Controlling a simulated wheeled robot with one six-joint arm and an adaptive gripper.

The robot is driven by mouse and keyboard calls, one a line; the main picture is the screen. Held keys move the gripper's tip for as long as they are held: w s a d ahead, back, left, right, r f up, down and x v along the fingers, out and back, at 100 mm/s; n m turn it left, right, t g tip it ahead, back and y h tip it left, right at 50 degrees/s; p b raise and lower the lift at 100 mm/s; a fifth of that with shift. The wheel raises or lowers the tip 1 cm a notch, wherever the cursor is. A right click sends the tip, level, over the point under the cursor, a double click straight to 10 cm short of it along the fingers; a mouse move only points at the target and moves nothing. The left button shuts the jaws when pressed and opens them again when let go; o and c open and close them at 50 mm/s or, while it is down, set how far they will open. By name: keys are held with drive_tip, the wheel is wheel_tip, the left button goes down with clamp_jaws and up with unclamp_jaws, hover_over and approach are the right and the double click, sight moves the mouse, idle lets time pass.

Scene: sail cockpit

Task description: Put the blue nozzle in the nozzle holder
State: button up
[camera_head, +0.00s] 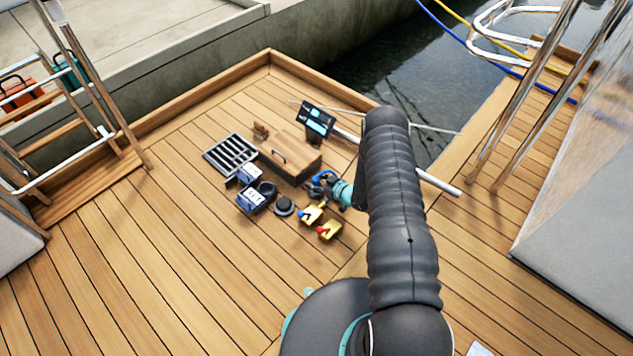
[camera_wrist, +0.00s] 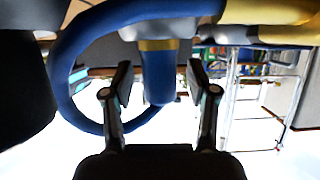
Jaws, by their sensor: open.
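A blue part with a looped guard (camera_wrist: 68,88), likely the blue nozzle, fills much of the wrist view. Its rounded blue stem with a brass band (camera_wrist: 158,75) hangs between the two fingers of my gripper (camera_wrist: 160,82). The fingers are open, with space on both sides of the stem. In the head view my gripper (camera_head: 326,183) is low over the deck beside the brown case, and blue shows there; the nozzle's outline is too small to make out. I cannot tell which thing is the nozzle holder.
A brown case (camera_head: 291,155), a dark grate (camera_head: 231,154), blue-white boxes (camera_head: 251,199), black round parts (camera_head: 284,206) and two yellow pieces (camera_head: 329,230) with coloured knobs lie close by. A dark display (camera_head: 318,120) stands behind. The deck (camera_head: 180,270) at front left is clear.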

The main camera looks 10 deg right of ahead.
drive_tip(key=shift+s+r, duration=0.1)
drive_tip(key=shift+r, duration=0.15)
drive_tip(key=p+v, duration=0.1)
drive_tip(key=v, duration=1.1)
drive_tip(key=w+d+r+h, duration=0.2)
drive_tip(key=w+r, duration=0.2)
drive_tip(key=r, duration=0.4)
drive_tip(key=w+d+r+h, duration=0.2)
drive_tip(key=w+r+h, duration=0.1)
drive_tip(key=r, duration=0.5)
drive_tip(key=s+r+m+g+h, duration=0.1)
drive_tip(key=s+r+h, duration=0.1)
drive_tip(key=r, duration=0.8)
drive_tip(key=s+r+m+g+h, duration=0.1)
drive_tip(key=r+m+h, duration=0.1)
drive_tip(key=r, duration=0.7)
drive_tip(key=s+a+r+m+g, duration=0.1)
drive_tip(key=s+a+r+m, duration=0.15)
drive_tip(key=s+r, duration=0.75)
drive_tip(key=s+a+r+m+g, duration=0.1)
drive_tip(key=s+a+r, duration=0.45)
drive_tip(key=s, duration=0.75)
drive_tip(key=s+a+r+g+y, duration=0.1)
drive_tip(key=s+a, duration=0.1)
drive_tip(key=s, duration=1)
drive_tip(key=shift+s+a+r+m, duration=0.15)
drive_tip(key=shift+a+r+m, duration=0.1)
drive_tip(key=shift+r+m, duration=0.15)
